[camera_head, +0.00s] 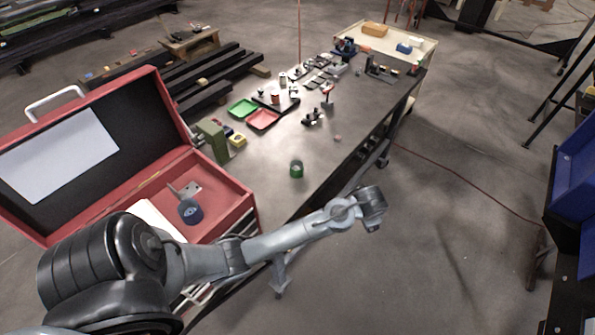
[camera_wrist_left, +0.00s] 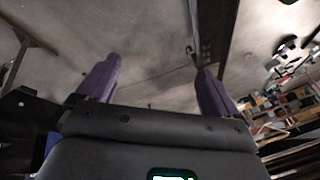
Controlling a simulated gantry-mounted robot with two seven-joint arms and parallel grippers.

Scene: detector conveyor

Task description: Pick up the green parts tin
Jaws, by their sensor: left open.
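The green parts tin (camera_head: 296,170) is a small round green can standing upright on the bare near part of the dark table in the head view. I cannot make it out in the left wrist view. My left arm crosses the front of the head view, its wrist end to the right of the tin and nearer the camera, past the table edge. In the left wrist view my left gripper (camera_wrist_left: 155,85) has its two purple fingers wide apart, with only floor showing between them. My right gripper is in neither view.
An open red toolbox (camera_head: 225,184) holding a dark blue roll (camera_head: 190,211) stands left of the tin. A green tray (camera_head: 242,108), a red tray (camera_head: 262,120) and a yellow item (camera_head: 237,140) lie farther back. The tabletop (camera_head: 335,158) around the tin is clear.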

